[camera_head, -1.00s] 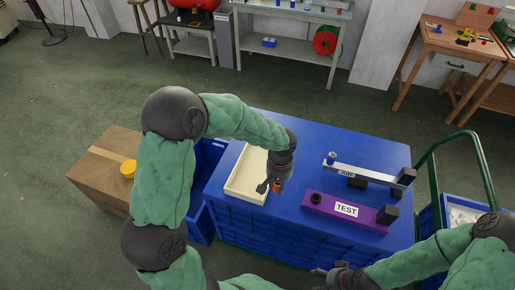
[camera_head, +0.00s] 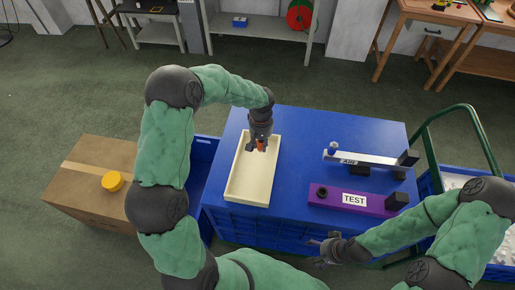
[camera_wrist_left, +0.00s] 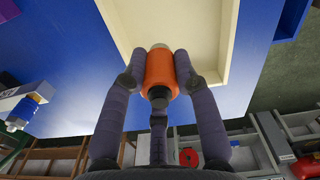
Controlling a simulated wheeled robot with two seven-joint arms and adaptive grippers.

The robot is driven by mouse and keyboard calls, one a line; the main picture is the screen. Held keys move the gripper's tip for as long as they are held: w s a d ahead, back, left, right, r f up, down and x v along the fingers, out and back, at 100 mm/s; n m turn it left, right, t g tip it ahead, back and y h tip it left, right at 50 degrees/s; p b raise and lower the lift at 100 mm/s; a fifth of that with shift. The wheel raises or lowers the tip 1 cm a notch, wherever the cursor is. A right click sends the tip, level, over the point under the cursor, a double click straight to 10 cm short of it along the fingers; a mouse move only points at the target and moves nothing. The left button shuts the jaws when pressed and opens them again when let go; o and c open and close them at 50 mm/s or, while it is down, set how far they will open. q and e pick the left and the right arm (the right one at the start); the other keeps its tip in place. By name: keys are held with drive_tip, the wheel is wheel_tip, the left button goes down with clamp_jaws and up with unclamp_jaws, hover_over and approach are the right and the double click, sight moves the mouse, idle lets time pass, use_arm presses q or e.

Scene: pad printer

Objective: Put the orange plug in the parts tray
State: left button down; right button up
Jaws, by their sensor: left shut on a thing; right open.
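My left gripper (camera_head: 259,146) is shut on the orange plug (camera_head: 261,146), and both are over the far right part of the cream parts tray (camera_head: 263,192). In the left wrist view the orange plug (camera_wrist_left: 160,72) sits between the fingers of the left gripper (camera_wrist_left: 160,75), with the tray floor (camera_wrist_left: 185,28) behind it. Its height above the tray is hard to tell. The tray lies on the left side of the blue bench top and looks empty. My right gripper (camera_head: 325,248) is open and empty, off the bench's front edge.
A purple block marked TEST (camera_head: 333,198) and a grey bar on a stand (camera_head: 362,161) are on the right of the blue top (camera_head: 300,140). A cardboard box (camera_head: 80,195) with a yellow disc (camera_head: 113,181) stands left. The middle of the top is clear.

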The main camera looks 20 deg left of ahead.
use_arm(q)
drive_tip(key=w+f, duration=0.1)
drive_tip(key=w+a+f, duration=0.1)
drive_tip(key=f, duration=0.1)
drive_tip(key=a+f+b, duration=0.1)
drive_tip(key=f, duration=0.1)
drive_tip(key=shift+w+a, duration=0.2)
drive_tip(key=shift+w, duration=0.2)
drive_tip(key=shift+w+f+b, duration=0.1)
drive_tip(key=shift+f+b, duration=0.3)
drive_tip(key=shift+f, duration=1.2)
drive_tip(key=c, duration=1)
unclamp_jaws()
drive_tip(key=shift+f, duration=0.15)
drive_tip(key=shift+o, duration=0.2)
drive_tip(key=shift+r, duration=0.2)
wheel_tip(320, 180, up, 12)
drive_tip(key=p, duration=0.2)
drive_tip(key=shift+p, duration=0.3)
